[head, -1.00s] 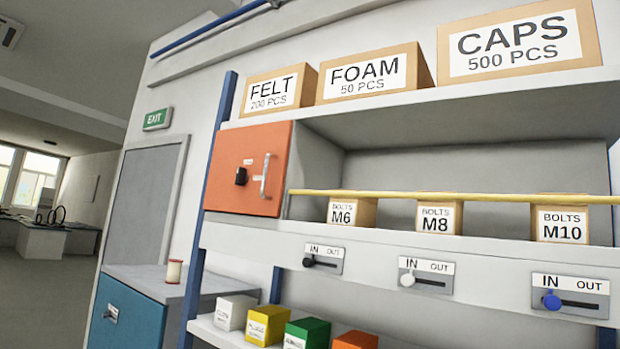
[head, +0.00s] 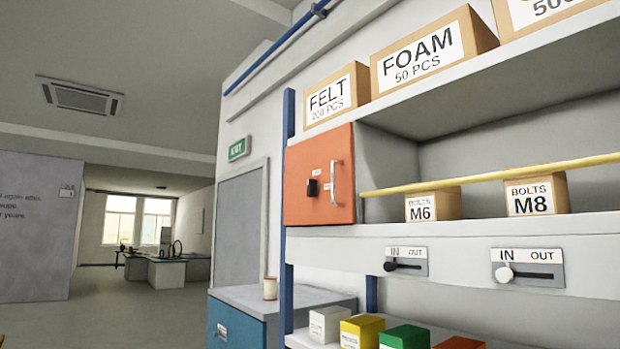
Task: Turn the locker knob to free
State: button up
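The orange locker (head: 318,203) sits at the left end of the shelf unit, its door closed. On its front is a small black knob (head: 312,188) with small white labels near it, too small to read. A pale vertical handle (head: 336,183) is to the right of the knob. Which setting the knob points to cannot be made out. My gripper is not in view.
A yellow bar (head: 500,176) runs across the shelf in front of the M6 box (head: 433,205) and the M8 box (head: 537,195). Below are a black slider (head: 404,265) and a white slider (head: 527,274). A blue cabinet (head: 237,325) stands lower left. Open floor lies at far left.

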aim_at(313, 187)
jog(key=z, duration=0.05)
jog(key=k, duration=1.1)
jog(key=u, duration=0.8)
jog(key=i, duration=1.2)
jog(key=u, duration=0.55)
jog(key=i, duration=1.25)
jog(key=z, duration=0.8)
jog(key=i, duration=1)
jog(key=z, duration=0.95)
jog(key=i, duration=0.25)
jog(key=z, duration=0.1)
jog(key=k, duration=0.6)
